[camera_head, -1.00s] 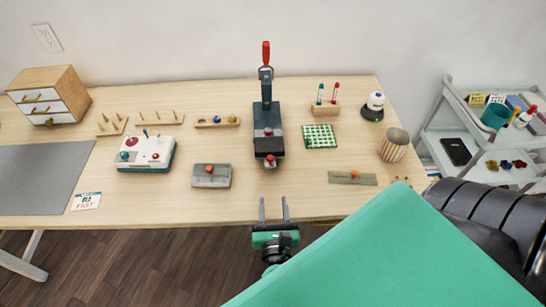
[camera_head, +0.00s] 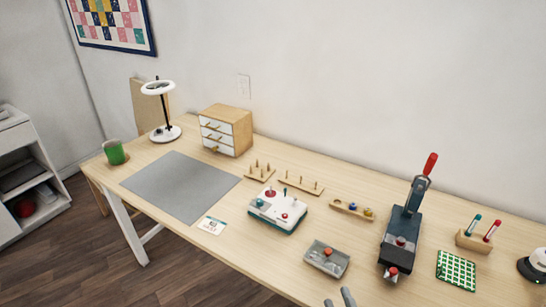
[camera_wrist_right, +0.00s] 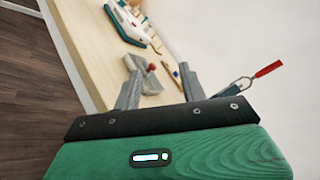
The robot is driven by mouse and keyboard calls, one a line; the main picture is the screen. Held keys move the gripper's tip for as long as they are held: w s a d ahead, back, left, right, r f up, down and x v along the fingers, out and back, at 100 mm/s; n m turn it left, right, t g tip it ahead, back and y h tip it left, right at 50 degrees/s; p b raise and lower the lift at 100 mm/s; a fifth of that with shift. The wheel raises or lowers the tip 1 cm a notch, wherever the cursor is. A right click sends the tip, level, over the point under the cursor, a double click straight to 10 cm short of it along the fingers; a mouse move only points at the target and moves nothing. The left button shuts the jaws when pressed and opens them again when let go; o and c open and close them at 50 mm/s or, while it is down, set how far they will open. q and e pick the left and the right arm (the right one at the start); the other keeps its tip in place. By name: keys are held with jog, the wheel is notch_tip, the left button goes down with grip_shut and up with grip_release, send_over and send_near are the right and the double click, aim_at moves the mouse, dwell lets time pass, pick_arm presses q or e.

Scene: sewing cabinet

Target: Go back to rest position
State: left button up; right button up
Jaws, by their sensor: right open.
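My right gripper shows its fingertips (camera_head: 340,298) at the bottom edge of the head view, in front of the table's front edge. In the right wrist view the right gripper (camera_wrist_right: 160,92) has its two fingers apart, with nothing held between them. Beyond the fingers lie a grey block with a red knob (camera_wrist_right: 140,72) and the white and teal box (camera_wrist_right: 128,22). The rest of the right arm is out of the head view. My left gripper shows in neither view.
The wooden table (camera_head: 150,185) bears a grey mat (camera_head: 185,188), small drawer cabinet (camera_head: 226,130), lamp (camera_head: 165,133), green mug (camera_head: 114,152), white and teal box (camera_head: 278,210), grey block with red knob (camera_head: 327,258) and red-handled press (camera_head: 402,235). A white shelf (camera_head: 30,190) stands at far left.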

jog(key=s+a+f+n+g+y, duration=0.1)
jog(key=s+f+n+g+y, duration=0.2)
jog(key=n, duration=0.5)
jog(key=s+a+f+n+g, duration=0.1)
jog(key=s+f+n+g, duration=0.1)
jog(key=n+g, duration=0.45)
jog(key=s+d+f+n+g+h, duration=0.3)
jog(key=s+d+n+g+h, duration=0.2)
jog(key=s+d+n, duration=0.45)
notch_tip(320, 180, down, 29)
jog(key=n+g+p, duration=0.1)
jog(key=p, duration=0.2)
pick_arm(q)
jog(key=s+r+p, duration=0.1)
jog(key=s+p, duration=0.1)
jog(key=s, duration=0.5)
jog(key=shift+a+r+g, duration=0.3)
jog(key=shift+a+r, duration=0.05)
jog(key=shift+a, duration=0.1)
pick_arm(e)
jog(key=s+d+f, duration=0.2)
jog(key=s+f, duration=0.6)
jog(key=s, duration=0.1)
jog(key=s+d+f+g, duration=0.1)
jog(key=s+d+f, duration=0.1)
jog(key=s+f, duration=0.7)
jog(key=shift+s+h, duration=0.4)
jog(key=shift+s, duration=0.35)
